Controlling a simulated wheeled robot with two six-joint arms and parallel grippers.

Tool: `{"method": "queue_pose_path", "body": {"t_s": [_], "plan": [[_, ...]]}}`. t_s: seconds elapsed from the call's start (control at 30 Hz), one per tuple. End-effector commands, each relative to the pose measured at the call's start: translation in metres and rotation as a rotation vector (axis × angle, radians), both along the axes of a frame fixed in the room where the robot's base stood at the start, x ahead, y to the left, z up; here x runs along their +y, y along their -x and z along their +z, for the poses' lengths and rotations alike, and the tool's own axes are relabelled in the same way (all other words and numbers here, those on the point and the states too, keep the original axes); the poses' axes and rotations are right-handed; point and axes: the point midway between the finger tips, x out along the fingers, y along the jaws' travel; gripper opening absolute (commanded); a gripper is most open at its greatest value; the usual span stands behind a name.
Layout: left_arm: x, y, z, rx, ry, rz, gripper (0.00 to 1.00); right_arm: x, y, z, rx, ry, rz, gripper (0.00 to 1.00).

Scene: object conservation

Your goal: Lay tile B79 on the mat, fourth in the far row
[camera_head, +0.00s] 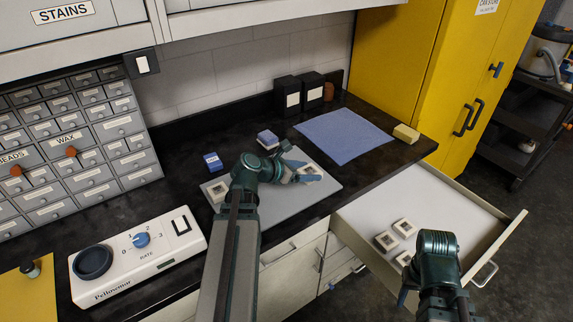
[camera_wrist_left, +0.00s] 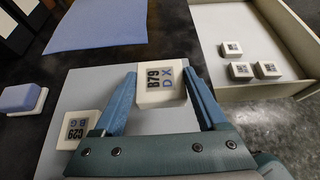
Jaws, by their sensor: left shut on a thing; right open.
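Tile B79 (camera_wrist_left: 162,84), a white block marked B79 and DX, is between the fingers of my left gripper (camera_head: 308,174). It also shows in the head view (camera_head: 312,171), at the right end of the grey mat (camera_head: 282,209). I cannot tell whether it touches the mat or is just above it. Another white tile, C29 (camera_wrist_left: 82,128), lies on the mat (camera_wrist_left: 98,82); in the head view it (camera_head: 218,190) is at the left end. My right gripper (camera_head: 404,291) is open over the drawer's near side, its fingers mostly hidden by its arm.
An open drawer (camera_head: 452,205) at the right holds three tiles (camera_head: 404,228). Behind the mat are a blue cloth (camera_head: 345,135), two blue-topped blocks (camera_head: 213,161), black boxes (camera_head: 288,95) and a yellowish block (camera_head: 406,133). A white dial device (camera_head: 140,255) stands left.

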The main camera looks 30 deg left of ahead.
Motion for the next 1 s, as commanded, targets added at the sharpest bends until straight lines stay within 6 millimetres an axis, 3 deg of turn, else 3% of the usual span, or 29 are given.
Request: {"method": "queue_pose_path", "body": {"t_s": [0.5,0.93,1.0], "plan": [[0.086,-0.092,-0.012,0.000,0.000,0.001,0.09,0.000,0.000,-0.012,0.000,0.000,0.000,0.50],[0.104,-0.111,-0.014,-0.001,0.000,0.001,0.09,0.000,0.000,-0.015,0.000,0.000,0.000,0.50],[0.100,-0.107,-0.029,0.000,0.000,0.000,0.09,0.000,0.000,-0.029,0.000,0.000,0.000,0.50]]}}
